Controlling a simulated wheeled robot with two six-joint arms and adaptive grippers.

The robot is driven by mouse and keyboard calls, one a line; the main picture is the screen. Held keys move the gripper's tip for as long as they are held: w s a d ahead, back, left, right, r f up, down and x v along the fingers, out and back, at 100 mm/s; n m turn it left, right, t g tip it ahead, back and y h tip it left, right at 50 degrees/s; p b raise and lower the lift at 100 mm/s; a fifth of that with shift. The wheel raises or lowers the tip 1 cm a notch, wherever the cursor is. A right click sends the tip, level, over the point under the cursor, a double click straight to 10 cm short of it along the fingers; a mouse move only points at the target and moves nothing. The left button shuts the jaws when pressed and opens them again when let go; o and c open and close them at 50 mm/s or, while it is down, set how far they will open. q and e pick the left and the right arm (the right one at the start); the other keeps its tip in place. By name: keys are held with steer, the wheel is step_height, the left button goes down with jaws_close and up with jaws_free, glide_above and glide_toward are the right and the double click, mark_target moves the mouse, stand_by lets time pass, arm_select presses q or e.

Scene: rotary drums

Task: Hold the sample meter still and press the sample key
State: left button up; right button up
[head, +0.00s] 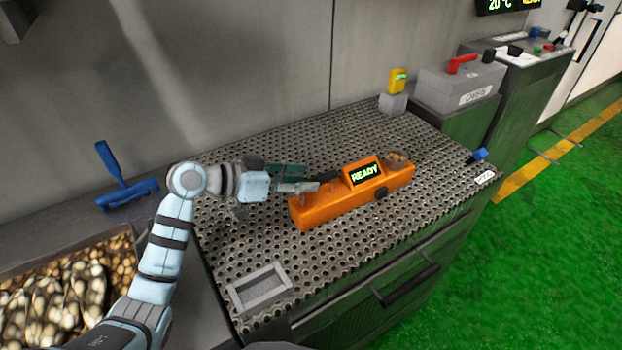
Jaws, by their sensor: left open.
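The orange sample meter (335,206) lies on the perforated metal bench top. Its raised display (365,172) reads READY in green. A small round cup with brownish contents (398,160) sits at its right end. A dark knob-like part (381,192) is on its front side; I cannot tell whether this is the sample key. My left gripper (318,182) is open, at the left part of the meter, its fingers pointing right towards the display. I cannot tell whether the fingers touch the meter. My right gripper is out of view.
An empty grey rectangular frame (261,287) lies at the front left of the bench top (300,250). A yellow device on a grey block (393,103) stands at the back. A grey box with a red handle (458,85) is at the back right. A blue handle (125,180) is at left.

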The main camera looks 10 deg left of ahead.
arm_select(q)
steer(key=x, duration=0.4)
steer(key=shift+w+d+f, duration=0.1)
steer(key=shift+w+d, duration=0.05)
steer(key=shift+d, duration=0.15)
jaws_close()
steer(key=shift+f, duration=0.2)
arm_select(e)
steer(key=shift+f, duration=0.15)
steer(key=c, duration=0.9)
arm_select(q)
steer(key=shift+f, duration=0.1)
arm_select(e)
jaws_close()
arm_select(q)
steer(key=shift+f, duration=0.15)
